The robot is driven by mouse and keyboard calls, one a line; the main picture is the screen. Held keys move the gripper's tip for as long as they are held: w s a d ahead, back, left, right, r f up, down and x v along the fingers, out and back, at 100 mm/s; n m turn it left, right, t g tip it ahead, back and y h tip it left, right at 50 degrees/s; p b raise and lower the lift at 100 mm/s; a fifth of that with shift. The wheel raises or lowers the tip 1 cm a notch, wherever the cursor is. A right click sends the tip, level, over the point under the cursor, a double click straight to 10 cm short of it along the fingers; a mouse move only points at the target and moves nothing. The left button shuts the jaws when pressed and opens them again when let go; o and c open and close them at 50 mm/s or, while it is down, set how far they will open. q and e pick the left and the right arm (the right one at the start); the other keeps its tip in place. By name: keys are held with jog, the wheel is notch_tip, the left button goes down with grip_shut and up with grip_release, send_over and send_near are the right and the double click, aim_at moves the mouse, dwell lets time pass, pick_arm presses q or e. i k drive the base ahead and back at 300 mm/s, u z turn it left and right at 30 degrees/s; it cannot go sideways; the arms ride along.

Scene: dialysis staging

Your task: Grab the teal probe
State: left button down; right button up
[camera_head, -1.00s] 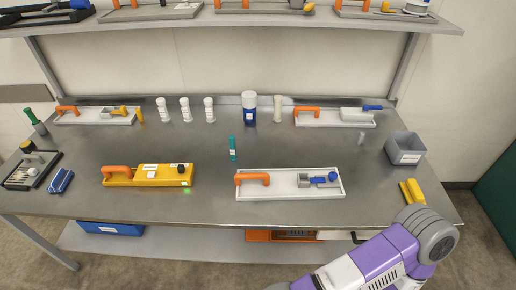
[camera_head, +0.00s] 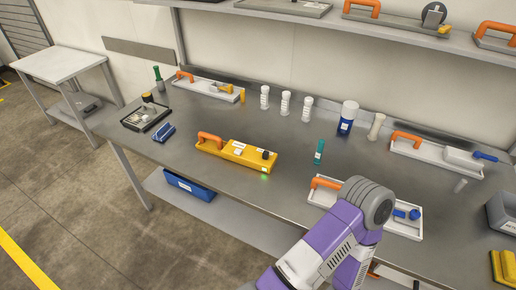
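The teal probe (camera_head: 319,152) stands or lies on the grey metal table (camera_head: 240,119), right of the yellow case and in front of the blue bottle. Nothing touches it. A purple and white arm of mine (camera_head: 330,245) comes up from the bottom edge, and its grey joint ends just in front of the probe, over the white tray. No gripper fingers show on this arm. Neither of my grippers is in the picture.
A yellow case (camera_head: 236,152) with an orange handle lies left of the probe. The white tray (camera_head: 408,229) is partly hidden behind my arm. A blue bottle (camera_head: 347,118), white bottles (camera_head: 285,103) and a grey bin (camera_head: 503,212) stand on the table. A shelf (camera_head: 330,27) hangs above.

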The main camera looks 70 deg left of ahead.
aim_at(317, 161)
jog(key=u, duration=2.15)
